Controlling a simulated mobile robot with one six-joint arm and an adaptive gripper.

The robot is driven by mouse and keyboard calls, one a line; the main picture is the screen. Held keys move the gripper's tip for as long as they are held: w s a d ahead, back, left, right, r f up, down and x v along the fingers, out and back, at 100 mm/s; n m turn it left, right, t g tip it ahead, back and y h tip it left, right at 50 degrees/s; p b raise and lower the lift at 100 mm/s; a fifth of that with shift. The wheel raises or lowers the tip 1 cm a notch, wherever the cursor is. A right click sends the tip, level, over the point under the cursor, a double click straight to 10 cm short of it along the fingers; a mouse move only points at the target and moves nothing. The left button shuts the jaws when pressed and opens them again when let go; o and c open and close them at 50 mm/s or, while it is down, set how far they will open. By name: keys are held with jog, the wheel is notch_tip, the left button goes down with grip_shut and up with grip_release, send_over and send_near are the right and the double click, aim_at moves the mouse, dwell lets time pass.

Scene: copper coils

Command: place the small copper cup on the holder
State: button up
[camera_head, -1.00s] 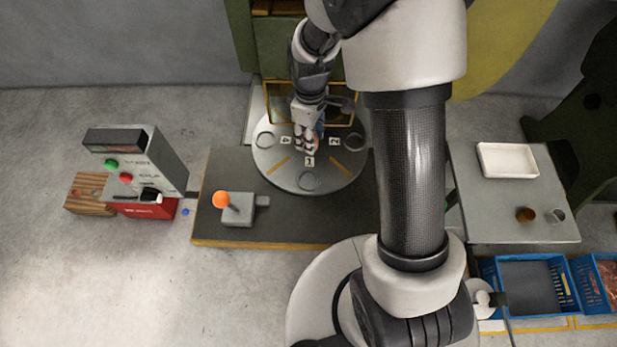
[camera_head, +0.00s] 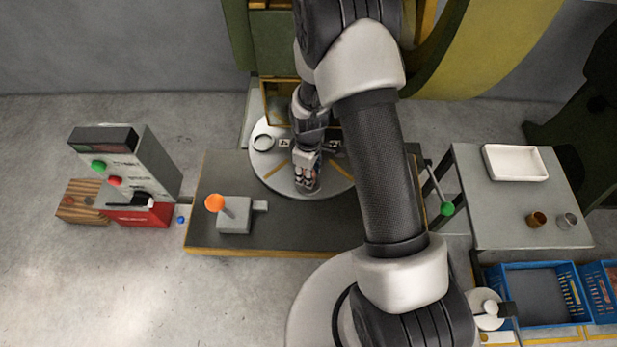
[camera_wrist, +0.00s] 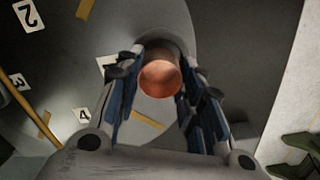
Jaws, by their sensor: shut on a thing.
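My gripper (camera_head: 306,183) is over the near edge of the round grey turntable (camera_head: 276,178). In the wrist view my gripper (camera_wrist: 160,98) has its blue-padded fingers on both sides of a copper cup (camera_wrist: 160,79), shut on it. The cup's round copper face is towards the wrist camera. A dark round ring (camera_wrist: 167,45) shows just behind the cup and is partly covered by it; I cannot tell whether they touch. Another ring holder (camera_head: 263,142) on the turntable's far left is empty. The cup is hard to make out in the head view.
An orange-knobbed lever box (camera_head: 234,214) stands left of the turntable, and a green-knobbed lever (camera_head: 446,209) to the right. A side table (camera_head: 500,205) carries a white tray (camera_head: 515,163), a brown cup (camera_head: 536,219) and a grey cup (camera_head: 567,220). A control box (camera_head: 128,172) stands far left.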

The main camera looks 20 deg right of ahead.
jog(key=shift+f, duration=1.15)
jog(key=shift+f+b, duration=0.2)
jog(key=shift+b, duration=0.15)
jog(key=o, duration=1)
jog(key=shift+r, duration=0.1)
